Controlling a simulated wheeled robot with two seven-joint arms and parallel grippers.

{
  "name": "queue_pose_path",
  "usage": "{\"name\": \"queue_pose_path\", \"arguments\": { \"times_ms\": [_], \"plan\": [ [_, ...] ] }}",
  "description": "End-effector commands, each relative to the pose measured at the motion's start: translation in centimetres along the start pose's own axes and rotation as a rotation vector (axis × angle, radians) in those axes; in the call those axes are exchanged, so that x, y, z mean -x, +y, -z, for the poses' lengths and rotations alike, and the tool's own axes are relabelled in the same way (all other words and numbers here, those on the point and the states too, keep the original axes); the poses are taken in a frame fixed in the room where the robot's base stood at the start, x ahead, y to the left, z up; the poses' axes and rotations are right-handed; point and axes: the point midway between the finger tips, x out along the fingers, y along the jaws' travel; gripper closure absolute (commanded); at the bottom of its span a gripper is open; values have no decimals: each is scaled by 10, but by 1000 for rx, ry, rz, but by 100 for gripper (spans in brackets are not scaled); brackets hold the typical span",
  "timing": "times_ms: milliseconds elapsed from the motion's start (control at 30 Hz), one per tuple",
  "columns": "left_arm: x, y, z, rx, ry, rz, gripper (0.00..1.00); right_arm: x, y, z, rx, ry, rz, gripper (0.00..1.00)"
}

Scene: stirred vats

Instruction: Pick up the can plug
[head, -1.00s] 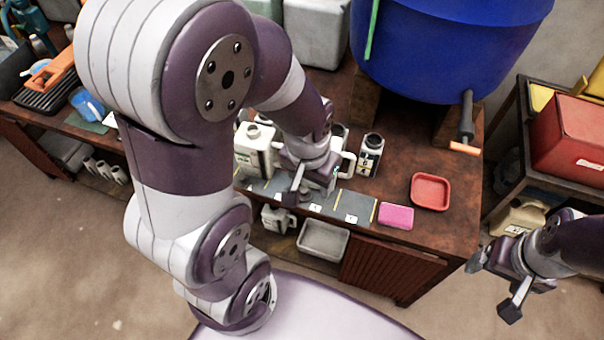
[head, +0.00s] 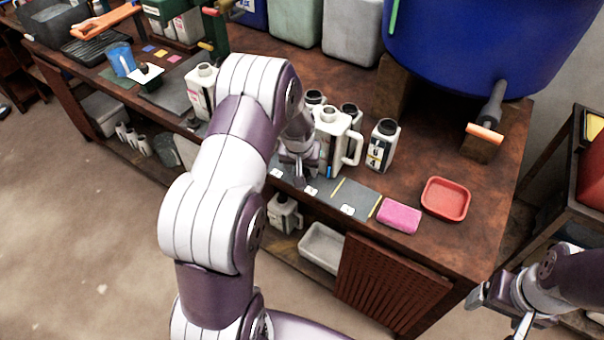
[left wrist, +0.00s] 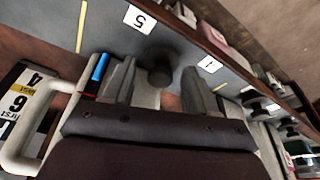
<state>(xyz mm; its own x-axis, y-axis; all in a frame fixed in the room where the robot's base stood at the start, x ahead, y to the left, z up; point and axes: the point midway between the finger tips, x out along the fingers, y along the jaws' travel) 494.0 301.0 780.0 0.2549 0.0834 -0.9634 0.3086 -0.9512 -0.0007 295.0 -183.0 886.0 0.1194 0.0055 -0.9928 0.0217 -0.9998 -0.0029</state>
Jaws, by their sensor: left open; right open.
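A dark round knob-like piece, which looks like the can plug (left wrist: 160,70), stands on the grey strip at the bench's front edge in the left wrist view. My left gripper (left wrist: 162,88) is open, with one finger on each side of it and gaps showing. In the head view my left gripper (head: 298,172) is low over the strip, just left of a white can with a handle (head: 334,140); the plug cannot be made out there. My right gripper (head: 500,308) is open and empty, off the bench at lower right.
A white bottle (head: 382,146), a pink sponge (head: 399,218) and a red tray (head: 445,199) are to the right. A blue vat (head: 470,45) stands behind. Numbered labels mark the grey strip (head: 352,198). Another white can (head: 203,92) stands left of my arm.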

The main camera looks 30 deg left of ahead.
Motion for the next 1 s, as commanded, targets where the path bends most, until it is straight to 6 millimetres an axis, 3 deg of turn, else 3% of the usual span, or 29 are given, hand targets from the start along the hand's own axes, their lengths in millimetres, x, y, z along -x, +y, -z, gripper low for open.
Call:
{"name": "queue_pose_path", "arguments": {
  "times_ms": [100, 333, 367, 467, 500, 833, 1000],
  "plan": [
    [-17, 0, 0, 1, -1, 0, 43, -2, 0, 0, 0, 0, 0, 20],
    [-20, 0, 0, 1, 2, 0, 43, -2, 0, 0, 0, 0, 0, 20],
    [-20, 0, 0, 1, 1, 0, 46, -2, 0, 0, 0, 0, 0, 20],
    [-20, 0, 0, 1, 1, 0, 79, -2, 0, 0, 0, 0, 0, 20],
    [-20, 0, 0, 1, 1, 0, 83, -2, 0, 0, 0, 0, 0, 20],
    [-19, 0, 0, 1, 1, 0, 84, -2, 0, 0, 0, 0, 0, 20],
    [-4, 0, 5, 0, 2, 0, 84, 0, 0, 0, 0, 0, 0, 20]
  ]
}}
